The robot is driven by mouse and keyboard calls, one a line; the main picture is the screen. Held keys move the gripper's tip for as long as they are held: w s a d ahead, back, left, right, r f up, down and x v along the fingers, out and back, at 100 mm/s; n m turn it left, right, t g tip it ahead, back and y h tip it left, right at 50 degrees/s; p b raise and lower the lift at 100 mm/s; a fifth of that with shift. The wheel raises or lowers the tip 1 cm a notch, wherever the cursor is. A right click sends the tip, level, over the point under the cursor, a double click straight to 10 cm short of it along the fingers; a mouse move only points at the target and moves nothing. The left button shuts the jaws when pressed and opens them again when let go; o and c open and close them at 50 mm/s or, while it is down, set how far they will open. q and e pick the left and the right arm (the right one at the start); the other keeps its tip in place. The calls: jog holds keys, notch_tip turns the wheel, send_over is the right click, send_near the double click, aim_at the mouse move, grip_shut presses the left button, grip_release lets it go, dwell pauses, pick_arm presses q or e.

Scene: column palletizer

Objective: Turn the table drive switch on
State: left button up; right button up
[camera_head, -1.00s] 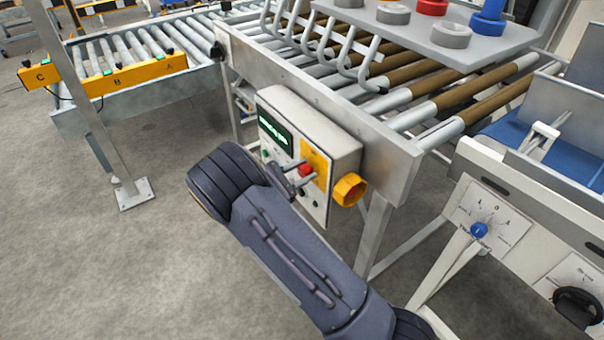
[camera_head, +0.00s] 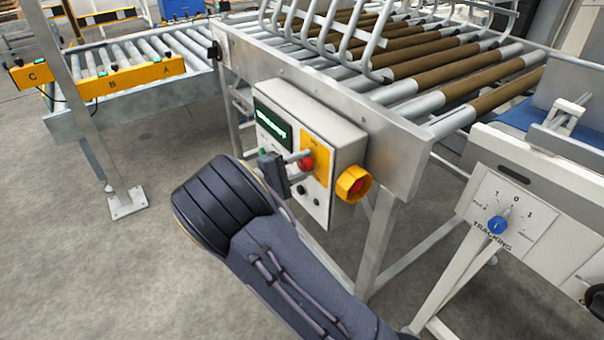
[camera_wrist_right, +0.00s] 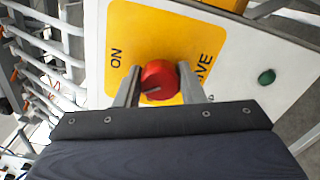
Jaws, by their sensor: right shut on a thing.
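The table drive switch is a red round knob (camera_head: 306,162) on a yellow plate on the front of a white control box (camera_head: 345,140). In the right wrist view the red knob (camera_wrist_right: 160,82) sits between the two grey fingers, with "ON" printed to its left and part of "DRIVE" to its right. My right gripper (camera_wrist_right: 161,88) is shut on the knob, one finger on each side. In the head view my right gripper (camera_head: 300,167) reaches the box from the lower left. The knob's exact angle is hard to read. My left gripper is not in view.
A yellow and red rotary switch (camera_head: 353,185) sticks out of the box's right side. The roller table (camera_head: 400,110) is above, and a panel with a blue knob (camera_head: 497,225) stands at the right.

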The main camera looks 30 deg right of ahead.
jog(key=m+b, duration=0.4)
jog(key=shift+f, duration=0.35)
jog(key=shift+r+m+b, duration=0.15)
jog(key=shift+m+b, duration=0.8)
jog(key=shift+m, duration=0.35)
jog(key=o, duration=1)
jog(key=shift+r, duration=0.1)
jog(key=a, duration=0.8)
jog(key=shift+s+p, duration=0.3)
jog(key=shift+p, duration=0.05)
jog(key=shift+d, duration=0.1)
